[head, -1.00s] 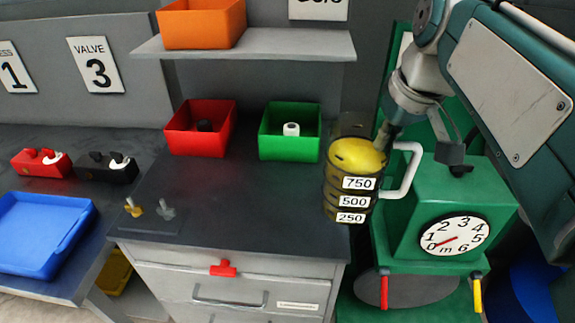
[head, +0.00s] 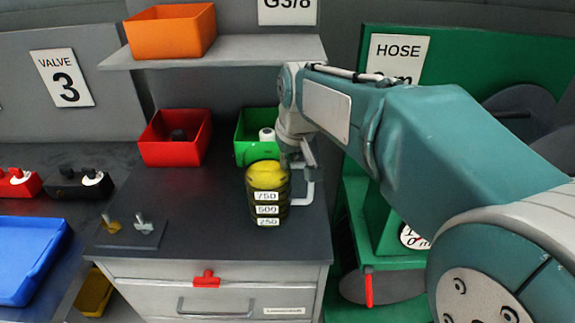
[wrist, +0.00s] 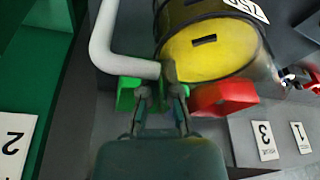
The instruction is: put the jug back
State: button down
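The jug (head: 267,200) is dark and see-through, with a yellow top, white 750, 500 and 250 labels and a white handle on its right side. It is upright over the right part of the dark cabinet top (head: 200,215); I cannot tell whether its base touches. My gripper (head: 298,162) is at the top of the handle, shut on it. In the wrist view, the jug's yellow top (wrist: 205,50) lies just beyond my gripper (wrist: 165,80), and the white handle runs to the fingers. The far fingertips are partly hidden.
A green bin (head: 243,150) and a red bin (head: 175,152) stand behind the jug. An orange bin (head: 170,32) is on the shelf (head: 225,54) above. Small valve fittings (head: 140,222) lie at left. The middle of the cabinet top is clear.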

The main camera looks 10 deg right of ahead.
jog(key=shift+f, duration=0.85)
jog(key=c, duration=0.8)
grip_release()
jog(key=a+v, duration=0.1)
jog(key=v, duration=1.1)
jog(key=s+d+f+m+t, duration=0.1)
jog(key=s+d+f, duration=0.1)
jog(key=s+f, duration=0.4)
jog(key=s+d+f+m+t, duration=0.1)
jog(key=s+d+f, duration=0.2)
jog(key=s+f, duration=0.3)
jog(key=s, duration=0.5)
jog(key=shift+s+f+h, duration=0.25)
jog(key=shift+f+h, duration=0.15)
